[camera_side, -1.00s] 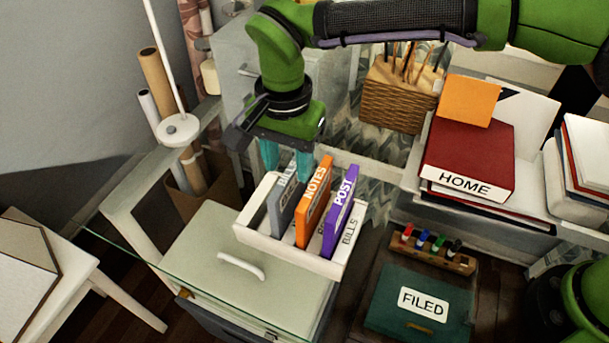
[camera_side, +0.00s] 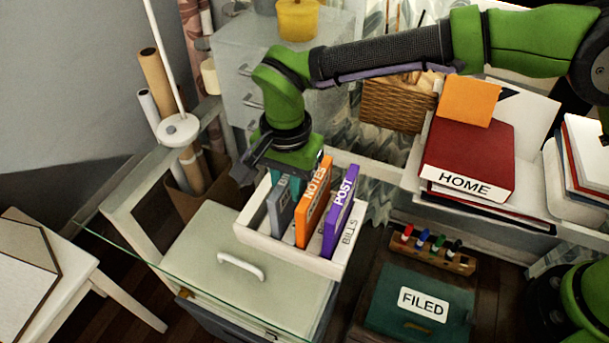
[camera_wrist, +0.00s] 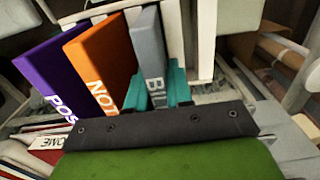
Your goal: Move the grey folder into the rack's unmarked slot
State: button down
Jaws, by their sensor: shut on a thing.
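The grey folder (camera_side: 280,212) stands upright in the white rack (camera_side: 285,254), leftmost of the three folders in the side view. Its white lettering is partly hidden by my gripper (camera_side: 291,174). The teal fingers are shut on its upper edge. In the wrist view, the grey folder (camera_wrist: 147,48) lies between my gripper's fingers (camera_wrist: 163,92). The rack has a BILLS label (camera_side: 349,232) near its right end; another label between the folders is mostly hidden. An open space shows in the rack left of the grey folder.
The orange NOTES folder (camera_side: 313,207) stands close beside the grey one, with the purple POST folder (camera_side: 340,212) beyond it. The rack sits on a pale drawer cabinet (camera_side: 220,250) under a glass top. A red HOME binder (camera_side: 468,150) lies at right.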

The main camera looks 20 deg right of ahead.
jog(key=shift+r, duration=0.15)
notch_tip(320, 180, up, 8)
jog(key=shift+r, duration=0.15)
jog(key=w+a+r, duration=0.1)
jog(key=w+a, duration=0.2)
notch_tip(320, 180, down, 9)
jog(key=shift+f, duration=0.15)
dwell(0.8)
jog(key=shift+w+f, duration=0.1)
jog(key=shift+f, duration=0.05)
jog(key=c, duration=1)
grip_release()
